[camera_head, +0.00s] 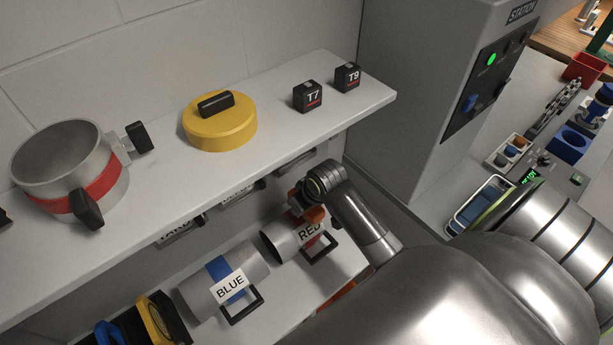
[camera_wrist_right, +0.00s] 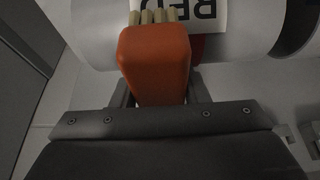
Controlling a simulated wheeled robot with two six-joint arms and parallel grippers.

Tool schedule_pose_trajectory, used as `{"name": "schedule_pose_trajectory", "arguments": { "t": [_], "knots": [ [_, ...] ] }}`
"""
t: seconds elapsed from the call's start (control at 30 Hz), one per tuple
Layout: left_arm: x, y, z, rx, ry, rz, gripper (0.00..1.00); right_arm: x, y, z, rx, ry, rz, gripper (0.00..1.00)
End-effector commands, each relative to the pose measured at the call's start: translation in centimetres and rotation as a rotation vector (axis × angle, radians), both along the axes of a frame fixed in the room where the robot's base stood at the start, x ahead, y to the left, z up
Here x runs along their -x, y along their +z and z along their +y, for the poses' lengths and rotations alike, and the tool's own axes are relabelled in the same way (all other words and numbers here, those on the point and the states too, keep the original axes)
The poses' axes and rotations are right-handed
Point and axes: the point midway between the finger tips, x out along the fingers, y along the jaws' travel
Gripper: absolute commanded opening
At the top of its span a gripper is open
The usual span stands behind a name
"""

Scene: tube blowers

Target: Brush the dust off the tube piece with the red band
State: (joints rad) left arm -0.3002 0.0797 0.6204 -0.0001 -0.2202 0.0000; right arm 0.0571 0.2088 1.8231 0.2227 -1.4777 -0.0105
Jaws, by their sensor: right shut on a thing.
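The silver tube piece labelled RED (camera_head: 283,243) lies on the lower shelf, with a black handle at its front. In the right wrist view its white label (camera_wrist_right: 207,14) appears upside down beside a bit of red band (camera_wrist_right: 196,48). My right gripper (camera_head: 300,205) is above this tube. It is shut on an orange brush (camera_wrist_right: 155,62), whose tan bristles (camera_wrist_right: 152,17) are over the tube by the label; I cannot tell whether they touch. No dust can be made out. A wide silver ring with a red band (camera_head: 97,190) stands on the upper shelf. My left gripper is not in view.
A tube labelled BLUE (camera_head: 215,285) lies left of the RED one. A grey station cabinet (camera_head: 425,90) stands to the right.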

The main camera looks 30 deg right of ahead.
Motion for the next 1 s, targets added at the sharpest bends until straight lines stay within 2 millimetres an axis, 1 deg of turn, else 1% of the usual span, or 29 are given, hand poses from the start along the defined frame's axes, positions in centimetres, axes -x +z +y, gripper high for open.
{"name": "schedule_pose_trajectory", "arguments": {
  "t": [0.07, 0.17, 0.6, 0.7, 0.8, 1.0],
  "knots": [
    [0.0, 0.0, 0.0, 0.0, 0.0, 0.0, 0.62, 0.1, -0.2, 0.0, 0.0, -0.001, 0.006, 0.23],
    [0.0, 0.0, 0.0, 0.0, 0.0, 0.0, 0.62, 0.1, 0.3, -0.1, 0.0, -0.001, 0.004, 0.23],
    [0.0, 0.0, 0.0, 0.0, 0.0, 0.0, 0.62, 0.0, 4.9, -0.1, 0.001, 0.0, -0.001, 0.23],
    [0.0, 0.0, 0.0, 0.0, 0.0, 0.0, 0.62, 0.0, 5.6, -0.1, 0.001, 0.001, 0.0, 0.23],
    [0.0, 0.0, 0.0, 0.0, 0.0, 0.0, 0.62, 0.1, 5.9, -0.1, 0.0, 0.0, 0.002, 0.23],
    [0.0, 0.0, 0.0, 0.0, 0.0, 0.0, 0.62, 0.1, 5.9, -0.1, 0.0, 0.0, 0.002, 0.23]
  ]
}}
